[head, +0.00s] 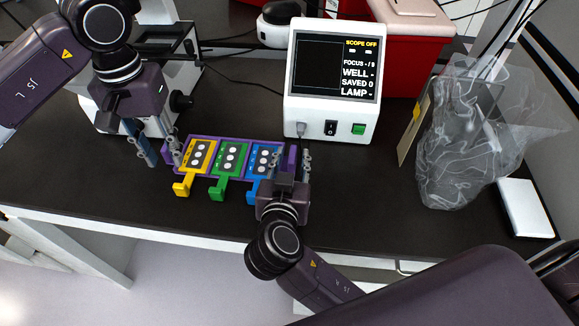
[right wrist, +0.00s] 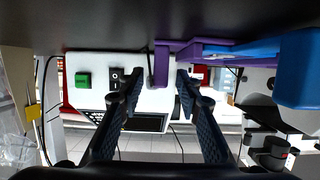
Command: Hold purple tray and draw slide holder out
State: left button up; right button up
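The purple tray (head: 292,156) lies on the dark bench and carries a yellow slide holder (head: 198,157), a green slide holder (head: 230,158) and a blue slide holder (head: 262,160). Their tabs stick out over the tray's near side. My left gripper (head: 159,153) is at the tray's left end, its fingers apart. My right gripper (head: 291,163) is at the right end, partly covering the blue holder's tab. In the right wrist view the open fingers (right wrist: 157,82) stand either side of the tray's purple end piece (right wrist: 162,64), with gaps on both sides.
A white control box with a screen (head: 333,80) stands behind the tray's right end. A microscope (head: 150,70) is at the back left. A clear bag (head: 465,135) and a white block (head: 526,208) are on the right. The bench's front edge (head: 160,227) is close to the holders.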

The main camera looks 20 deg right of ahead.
jog(key=shift+x, duration=0.95)
grip_shut()
dwell(1.0)
